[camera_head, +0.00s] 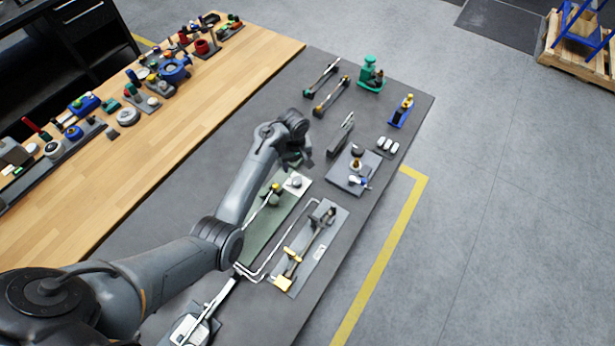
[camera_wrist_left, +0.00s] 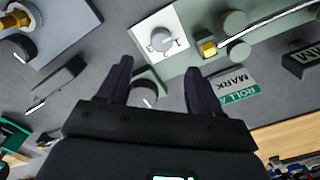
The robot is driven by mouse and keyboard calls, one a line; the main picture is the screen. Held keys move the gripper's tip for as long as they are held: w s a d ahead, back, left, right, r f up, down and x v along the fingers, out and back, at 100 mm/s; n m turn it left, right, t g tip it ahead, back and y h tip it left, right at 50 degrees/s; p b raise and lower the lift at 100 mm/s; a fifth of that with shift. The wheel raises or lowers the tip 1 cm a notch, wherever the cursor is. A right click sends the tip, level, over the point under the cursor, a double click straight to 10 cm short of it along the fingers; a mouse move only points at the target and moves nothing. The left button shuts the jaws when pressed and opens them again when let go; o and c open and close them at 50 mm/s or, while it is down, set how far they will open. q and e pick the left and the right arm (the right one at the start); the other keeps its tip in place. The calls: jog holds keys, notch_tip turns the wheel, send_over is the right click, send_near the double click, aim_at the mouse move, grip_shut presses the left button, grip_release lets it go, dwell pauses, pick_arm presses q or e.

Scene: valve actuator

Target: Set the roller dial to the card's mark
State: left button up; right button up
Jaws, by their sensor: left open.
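My left gripper (camera_head: 300,157) hangs above the table, close to the white plate. In the left wrist view the gripper (camera_wrist_left: 159,68) is open, its two dark fingers apart with nothing held. A dark round dial with a white line (camera_wrist_left: 148,92) shows between the fingers, partly hidden by the gripper body; I cannot tell whether it is the roller dial. A green and white card (camera_wrist_left: 236,86) lettered with "ROLL" and "MARK" lies to the right of the fingers. Its mark is too small to read. My right gripper is not in view.
A white plate with a grey knob (camera_wrist_left: 161,40) sits on a green plate (camera_head: 262,235) with a rod. A grey plate with brass parts (camera_head: 322,240) lies beside it. Several fixtures stand toward the far end, including a green one (camera_head: 371,75). A wooden bench (camera_head: 190,85) adjoins at left.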

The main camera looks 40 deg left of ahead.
aim_at(296, 180)
pick_arm(q)
notch_tip(296, 180, down, 10)
jog(key=shift+s+a+f+b, duration=0.1)
jog(key=shift+s+f+b, duration=0.05)
jog(key=shift+b, duration=0.7)
jog(key=shift+c, duration=0.5)
jog(key=c, duration=1)
